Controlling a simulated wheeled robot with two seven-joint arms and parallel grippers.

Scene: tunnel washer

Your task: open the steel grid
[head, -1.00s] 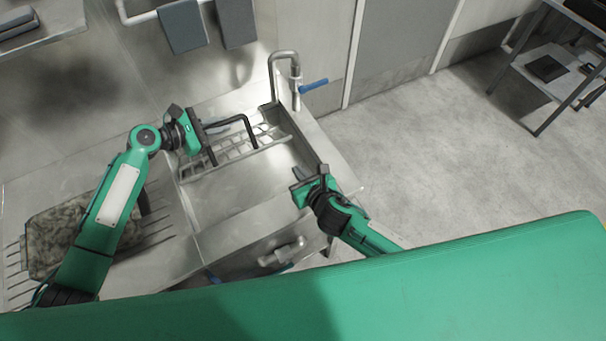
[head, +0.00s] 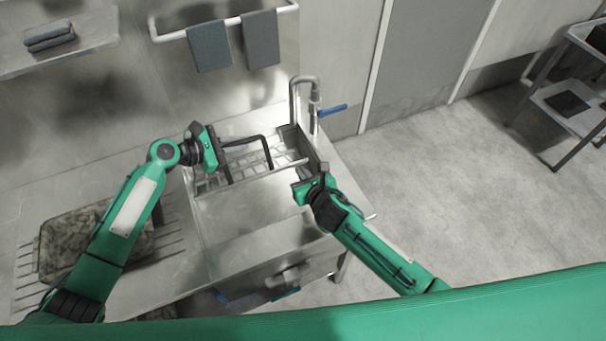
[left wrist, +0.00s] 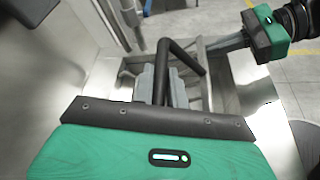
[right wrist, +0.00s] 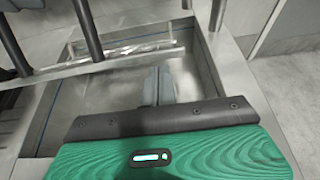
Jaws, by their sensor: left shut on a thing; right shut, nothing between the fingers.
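The steel grid (head: 275,172) lies at the back of the sink basin, with its front bar crossing the basin; I cannot tell exactly how far it is tilted. It also shows in the right wrist view (right wrist: 130,56). A black bent handle (head: 262,141) stands up from it. My left gripper (head: 224,168) is shut on the handle; in the left wrist view the grey fingers (left wrist: 160,84) sit against the black bar (left wrist: 183,56). My right gripper (head: 322,170) is shut and empty at the basin's right side. Its closed fingers show over the basin in the right wrist view (right wrist: 158,86).
A tap (head: 305,90) with a blue lever (head: 332,110) stands behind the basin's right corner. A mottled tray-like thing (head: 75,240) lies on the counter at left. Two grey towels (head: 210,47) hang on a rail. Floor at right is open before a cart (head: 570,105).

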